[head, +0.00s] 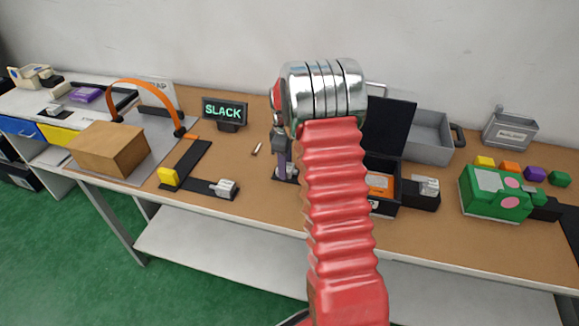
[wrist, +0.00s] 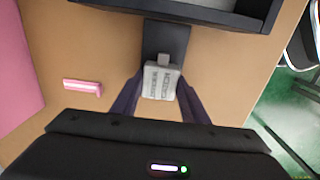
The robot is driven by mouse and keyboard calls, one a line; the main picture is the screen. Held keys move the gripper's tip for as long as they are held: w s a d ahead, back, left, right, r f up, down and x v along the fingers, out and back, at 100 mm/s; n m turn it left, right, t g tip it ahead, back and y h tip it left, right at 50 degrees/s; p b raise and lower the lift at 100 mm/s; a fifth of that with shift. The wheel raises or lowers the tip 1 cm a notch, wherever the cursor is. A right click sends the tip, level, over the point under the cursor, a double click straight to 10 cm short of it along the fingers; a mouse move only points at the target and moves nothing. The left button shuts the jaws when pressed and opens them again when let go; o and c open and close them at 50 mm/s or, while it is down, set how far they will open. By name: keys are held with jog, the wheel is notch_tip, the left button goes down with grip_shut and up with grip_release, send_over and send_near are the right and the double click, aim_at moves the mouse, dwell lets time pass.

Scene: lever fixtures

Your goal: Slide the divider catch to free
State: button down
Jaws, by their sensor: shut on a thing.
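My gripper (head: 283,166) points down at the table, left of my red arm. In the wrist view its two dark fingers (wrist: 158,92) are shut on a small pale grey block with lettering, the catch (wrist: 160,82). The catch sits on a short black strip (wrist: 165,38) that runs to a dark open box (wrist: 215,12). In the head view the strip's base shows under my fingers, and my arm hides part of the box (head: 378,205). The lettering on the catch is too small to read.
A display (head: 225,112) reads SLACK behind and left of my gripper. A small stick (head: 257,149) lies nearby. A black track with a yellow block (head: 168,177) and a grey block (head: 223,189) lies left. A green box (head: 495,192) stands right.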

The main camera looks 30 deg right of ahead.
jog(key=shift+w+a+r, duration=0.1)
jog(key=shift+w+a, duration=0.05)
jog(key=shift+w, duration=0.1)
jog(key=c, duration=1.4)
grip_release()
jog(key=o, duration=0.4)
jog(key=shift+c, duration=0.2)
notch_tip(320, 180, up, 14)
jog(key=shift+f, duration=0.2)
jog(key=shift+s, duration=0.1)
